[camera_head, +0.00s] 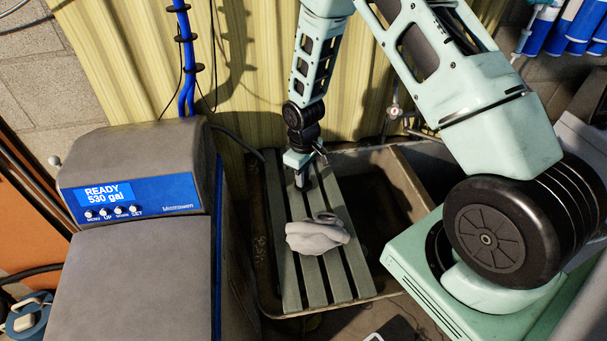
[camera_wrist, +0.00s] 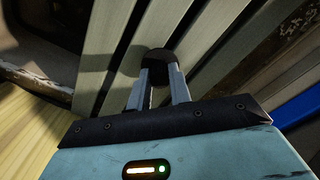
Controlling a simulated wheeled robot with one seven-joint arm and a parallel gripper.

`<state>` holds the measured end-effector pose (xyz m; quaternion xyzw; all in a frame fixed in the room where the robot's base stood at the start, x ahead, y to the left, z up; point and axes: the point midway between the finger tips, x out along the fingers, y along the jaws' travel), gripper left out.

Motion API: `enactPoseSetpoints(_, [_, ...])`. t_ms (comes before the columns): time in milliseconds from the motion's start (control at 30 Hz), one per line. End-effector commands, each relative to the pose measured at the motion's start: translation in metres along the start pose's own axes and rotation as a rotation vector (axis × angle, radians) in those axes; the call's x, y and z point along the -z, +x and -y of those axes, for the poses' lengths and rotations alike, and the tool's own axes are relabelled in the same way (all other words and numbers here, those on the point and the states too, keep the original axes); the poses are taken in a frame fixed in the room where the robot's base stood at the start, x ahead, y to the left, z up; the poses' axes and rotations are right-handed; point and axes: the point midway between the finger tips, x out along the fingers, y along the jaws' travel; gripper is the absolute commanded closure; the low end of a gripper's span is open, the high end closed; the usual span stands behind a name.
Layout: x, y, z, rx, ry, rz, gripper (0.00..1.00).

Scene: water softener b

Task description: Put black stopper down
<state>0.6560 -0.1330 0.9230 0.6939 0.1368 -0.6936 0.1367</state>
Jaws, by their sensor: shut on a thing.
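In the wrist view, the black stopper (camera_wrist: 160,62) is a dark rounded piece between the fingertips of my gripper (camera_wrist: 160,80). My gripper is shut on it. The stopper is over the grey-green slats (camera_wrist: 205,50); I cannot tell whether it touches them. In the head view, my gripper (camera_head: 299,178) points down at the far end of the slatted board (camera_head: 315,280). The stopper is mostly hidden there by the gripper and shadow.
A crumpled grey cloth (camera_head: 318,236) lies on the slats, nearer the camera than my gripper. The slats span part of a stone sink (camera_head: 400,165). A water softener (camera_head: 140,205) stands at left, its display reading READY 530 gal. Yellow corrugated wall (camera_head: 250,100) is behind.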

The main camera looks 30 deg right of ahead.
Motion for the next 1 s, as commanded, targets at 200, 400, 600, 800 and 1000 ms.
enactPoseSetpoints(200, [0.000,0.002,0.000,0.000,0.000,0.000,0.58])
enactPoseSetpoints(400, [0.000,0.002,0.000,0.000,0.000,0.000,0.58])
enactPoseSetpoints(600, [0.001,-0.009,-0.001,-0.002,0.001,-0.004,0.58])
enactPoseSetpoints(800, [0.002,-0.040,-0.001,-0.003,0.001,-0.007,0.58])
enactPoseSetpoints(1000, [0.001,-0.079,-0.001,-0.002,0.002,-0.005,0.58])
